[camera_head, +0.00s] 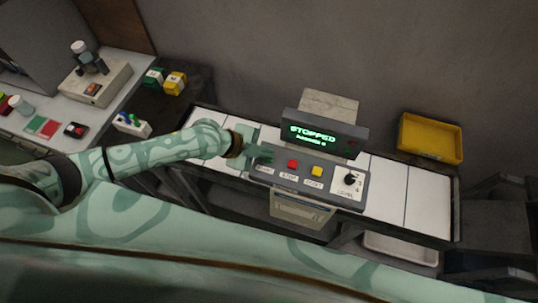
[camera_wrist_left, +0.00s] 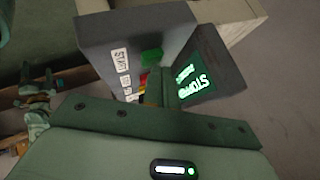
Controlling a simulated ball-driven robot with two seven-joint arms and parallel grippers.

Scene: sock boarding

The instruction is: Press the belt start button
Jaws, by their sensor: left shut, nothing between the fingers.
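The control panel (camera_head: 300,176) stands over the belt (camera_head: 432,205), with a red button (camera_head: 292,163), a yellow button (camera_head: 317,171) and a black knob (camera_head: 350,179). The display (camera_head: 318,136) reads STOPPED in green. My left gripper (camera_head: 266,153) is shut and empty at the panel's left end, over the start button's place, which it mostly hides. In the left wrist view the green start button (camera_wrist_left: 151,55) shows beside the START label (camera_wrist_left: 120,58), close to the gripper's fingers (camera_wrist_left: 165,88). I cannot tell whether they touch it. My right gripper is not in view.
A yellow bin (camera_head: 430,137) stands behind the belt's right end. Green and yellow boxes (camera_head: 174,82) sit at the back left. A side table (camera_head: 105,110) at the left carries a small machine (camera_head: 95,85). The belt right of the panel is clear.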

